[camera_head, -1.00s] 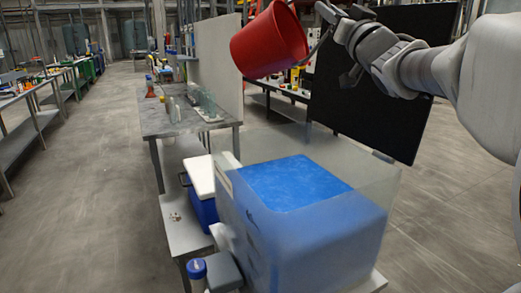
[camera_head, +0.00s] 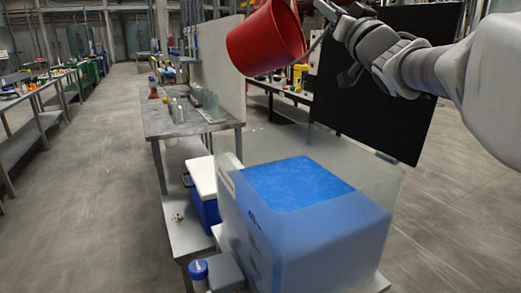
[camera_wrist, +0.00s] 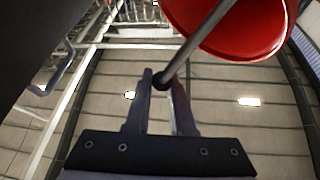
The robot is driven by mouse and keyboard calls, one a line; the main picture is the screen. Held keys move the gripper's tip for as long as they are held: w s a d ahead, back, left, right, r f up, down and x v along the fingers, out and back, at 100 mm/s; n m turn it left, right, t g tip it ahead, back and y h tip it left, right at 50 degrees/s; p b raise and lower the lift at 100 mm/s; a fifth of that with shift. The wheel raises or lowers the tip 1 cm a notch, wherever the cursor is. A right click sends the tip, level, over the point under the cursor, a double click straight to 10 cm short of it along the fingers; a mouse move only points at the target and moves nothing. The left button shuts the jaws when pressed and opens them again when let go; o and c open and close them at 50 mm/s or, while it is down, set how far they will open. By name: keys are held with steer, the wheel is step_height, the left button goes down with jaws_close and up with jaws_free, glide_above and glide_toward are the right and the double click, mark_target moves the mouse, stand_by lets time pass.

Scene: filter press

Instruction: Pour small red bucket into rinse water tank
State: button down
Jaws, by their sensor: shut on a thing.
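The small red bucket (camera_head: 265,40) hangs in the air above the back of the tank in the head view, tilted, with its top cut off by the frame edge. In the wrist view the bucket (camera_wrist: 235,25) shows at the top, beyond its grey handle bar. My gripper (camera_wrist: 160,85) is shut on that handle. It also shows in the head view (camera_head: 328,20), to the right of the bucket. The rinse water tank (camera_head: 335,235) is a translucent box with blue liquid inside, below the bucket and apart from it. The bucket's contents are hidden.
A blue cooler with a white lid (camera_head: 204,190) stands left of the tank. A grey table (camera_head: 190,122) with bottles and glass panels lies behind it. A black panel (camera_head: 385,85) stands behind my arm. Open floor lies at the left.

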steer(key=shift+s+a+r, duration=0.1)
steer(key=shift+s+a, duration=0.05)
steer(key=shift+a, duration=0.1)
stand_by(0.3)
steer(key=shift+d+f+m+y+b, duration=0.45)
steer(key=shift+d+m+y+b, duration=0.1)
steer(key=shift+d+m+y, duration=0.2)
stand_by(4.3)
steer(key=shift+d+r+m+t+y, duration=0.15)
steer(key=shift+d+m+t+y, duration=0.25)
steer(key=shift+d+m+y, duration=0.1)
stand_by(1.2)
